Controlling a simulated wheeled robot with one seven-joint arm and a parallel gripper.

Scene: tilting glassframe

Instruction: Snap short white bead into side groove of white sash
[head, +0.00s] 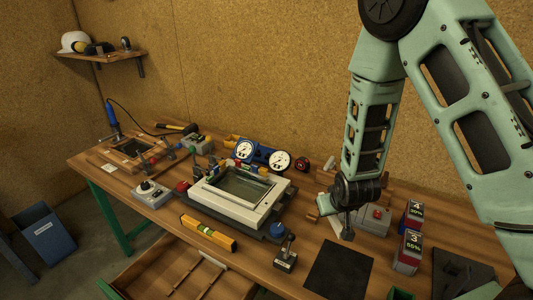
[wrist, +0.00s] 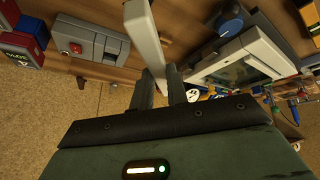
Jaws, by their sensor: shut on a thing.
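The white sash (head: 285,187) with its glass pane lies on the bench in the middle of the head view. It also shows at the upper right of the wrist view (wrist: 262,47). My gripper (head: 345,232) is right of the sash, above the bench. In the wrist view my gripper (wrist: 168,88) is shut on a white bead (wrist: 145,38), which runs up from between the fingers to the top edge. The bead is apart from the sash in that view. I cannot make out the bead clearly in the head view, and the side groove is too small to tell.
A yellow level (head: 208,233) lies in front of the sash, and a small clamp (head: 287,255) stands at the front edge. A dark mat (head: 338,268) lies front right. A grey box with a red button (head: 374,220) and numbered boxes (head: 410,245) stand at right. A drawer (head: 185,272) is open below.

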